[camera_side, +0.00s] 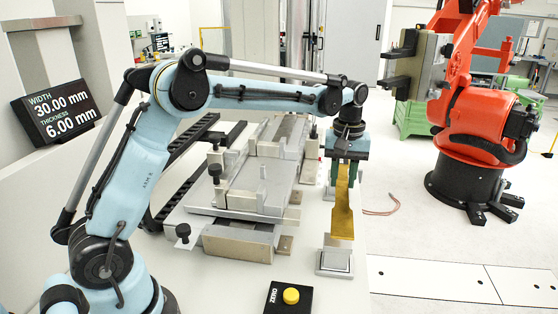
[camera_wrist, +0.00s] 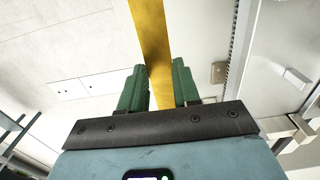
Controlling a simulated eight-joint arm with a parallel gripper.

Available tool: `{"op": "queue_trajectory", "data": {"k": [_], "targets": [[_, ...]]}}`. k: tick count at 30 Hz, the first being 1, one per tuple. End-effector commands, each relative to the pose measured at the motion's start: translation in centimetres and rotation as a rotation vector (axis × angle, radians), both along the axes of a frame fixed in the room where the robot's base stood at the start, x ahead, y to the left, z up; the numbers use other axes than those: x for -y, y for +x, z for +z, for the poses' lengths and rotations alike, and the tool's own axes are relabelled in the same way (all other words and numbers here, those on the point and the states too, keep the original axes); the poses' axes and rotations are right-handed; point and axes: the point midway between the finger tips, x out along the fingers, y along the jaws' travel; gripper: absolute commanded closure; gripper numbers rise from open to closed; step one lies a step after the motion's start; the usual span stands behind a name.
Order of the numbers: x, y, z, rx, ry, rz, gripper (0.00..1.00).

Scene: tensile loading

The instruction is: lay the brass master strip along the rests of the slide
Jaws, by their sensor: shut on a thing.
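The brass master strip (camera_side: 342,212) hangs upright below my gripper (camera_side: 346,157) in the side view, with a narrower middle and a wider lower end. My gripper is shut on its upper part. In the wrist view, the strip (camera_wrist: 151,32) runs up the picture between the two green fingers of my gripper (camera_wrist: 159,82). The strip's lower end is just above or on a small square metal stand (camera_side: 335,264); I cannot tell if they touch. The grey metal slide (camera_side: 244,201) with its upright rests lies left of the strip and looks empty.
A ZERO box with a yellow button (camera_side: 290,296) sits at the table's front. A display (camera_side: 57,108) at left reads width 30.00 mm, thickness 6.00 mm. Black knobs (camera_side: 182,231) stick up by the slide. An orange robot arm (camera_side: 470,120) stands at right, beyond the table.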

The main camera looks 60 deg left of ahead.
Motion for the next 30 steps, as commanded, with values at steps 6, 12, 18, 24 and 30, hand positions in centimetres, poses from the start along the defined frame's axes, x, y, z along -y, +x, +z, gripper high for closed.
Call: {"op": "queue_trajectory", "data": {"k": [6,12,18,24,30], "targets": [[-0.8,0.4,-1.0,0.0,0.0,0.0,1.0],[-0.7,0.4,-3.6,0.0,0.0,0.0,1.0],[-0.7,0.4,-4.5,0.0,0.0,0.0,1.0],[-0.7,0.4,-4.5,0.0,0.0,0.0,1.0],[-0.7,0.4,-4.9,0.0,0.0,0.0,0.62]]}}
